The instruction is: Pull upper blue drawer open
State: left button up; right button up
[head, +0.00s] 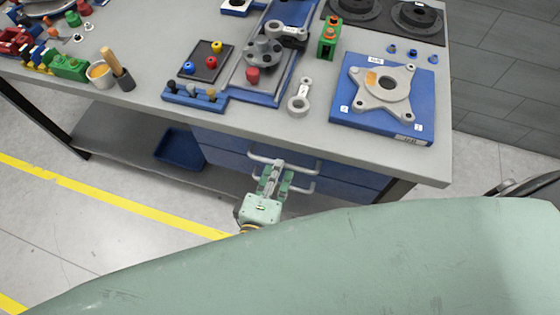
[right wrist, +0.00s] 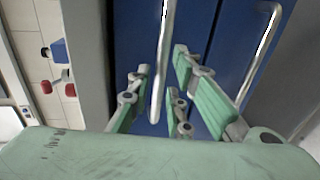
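The upper blue drawer (head: 225,147) is under the workbench top and looks closed, its front partly hidden by the bench edge. Its bar handle (head: 301,169) shows at the front; in the right wrist view the handle (right wrist: 167,55) runs between the finger pads. My right gripper (head: 273,176) is at this handle; in the right wrist view its fingers (right wrist: 160,95) are spread to either side of the bar, with a visible gap. I cannot tell if any pad touches it. My left gripper is not in view.
A lower drawer handle (head: 303,188) sits just below; it also shows in the right wrist view (right wrist: 262,55). A blue bin (head: 181,149) stands on the lower shelf. The bench top (head: 250,122) carries several parts, including a star-shaped casting (head: 362,97) on a blue plate.

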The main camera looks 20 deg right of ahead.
jog(key=shift+x, duration=1.6)
jog(key=shift+c, duration=0.4)
grip_shut()
jog(key=shift+a, duration=0.1)
